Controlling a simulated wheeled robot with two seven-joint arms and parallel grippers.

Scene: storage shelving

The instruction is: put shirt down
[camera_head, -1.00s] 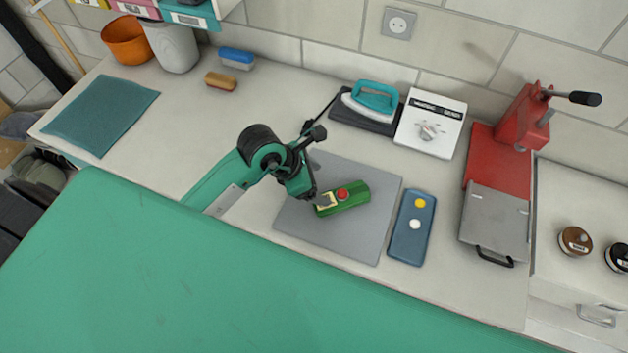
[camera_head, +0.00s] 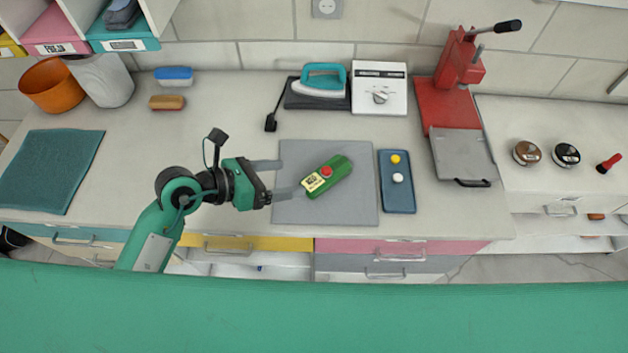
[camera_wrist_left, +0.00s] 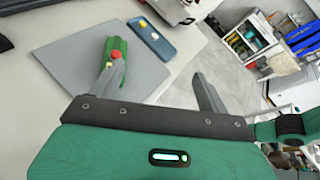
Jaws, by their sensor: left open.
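I cannot make out a shirt for certain. A dark folded cloth (camera_head: 122,13) lies in the teal-fronted shelf bin at the upper left, and a teal folded cloth (camera_head: 48,170) lies flat at the counter's left end. My left gripper (camera_head: 292,179) is open and empty, its fingers reaching over the left edge of a grey mat (camera_head: 350,208). My right gripper is not in view.
A blue tray (camera_head: 397,188) with a yellow and a white disc is right of the mat. Behind stand a teal iron (camera_head: 322,79) and a white device (camera_head: 379,96). A red press (camera_head: 451,100) stands right. The counter left of the mat is mostly clear.

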